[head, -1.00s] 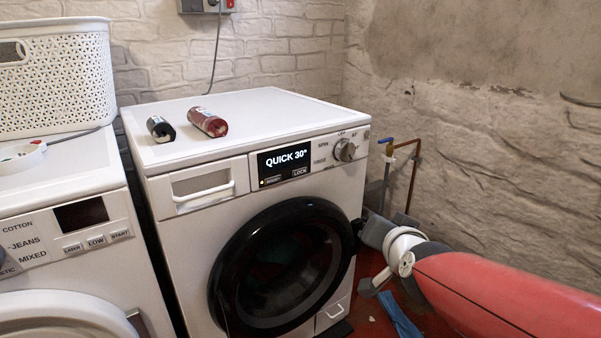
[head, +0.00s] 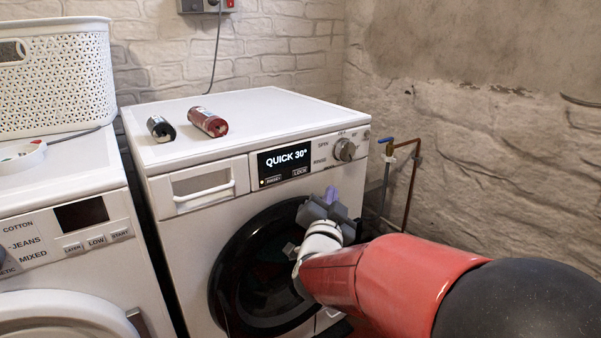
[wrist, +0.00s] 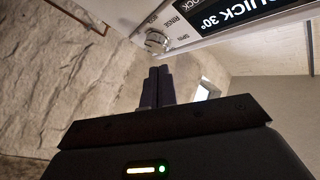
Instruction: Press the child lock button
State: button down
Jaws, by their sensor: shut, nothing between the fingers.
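The washing machine on the right has a black display (head: 285,162) reading "QUICK 30°". The small LOCK button (head: 300,171) is at the display's lower right, beside another small labelled button (head: 272,180) at its lower left. My gripper (head: 331,194) is shut and empty, in front of the machine, just below the right part of the control panel and in front of the door's upper right.
A round knob (head: 345,150) sits right of the display; it also shows in the wrist view (wrist: 157,40). The black round door (head: 245,260) is below. Two bottles (head: 208,122) lie on top. A second machine (head: 80,190) with a basket (head: 60,80) stands left.

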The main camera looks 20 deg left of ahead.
aim_at(306, 169)
jog(key=shift+w+a+p, duration=0.7)
jog(key=shift+w+a, duration=0.75)
jog(key=shift+a, duration=0.25)
jog(key=shift+w+a+p, duration=0.7)
jog(key=shift+w+a, duration=0.7)
jog(key=shift+a, duration=0.25)
jog(key=shift+w, duration=0.1)
jog(key=shift+w+a, duration=0.2)
jog(key=shift+a, duration=0.1)
jog(key=shift+w+a+b, duration=0.2)
jog(key=shift+a+b, duration=0.05)
jog(key=shift+b, duration=0.05)
dwell(0.5)
jog(key=shift+s+d+b, duration=0.5)
jog(key=shift+d+b, duration=0.05)
jog(key=shift+d, duration=0.1)
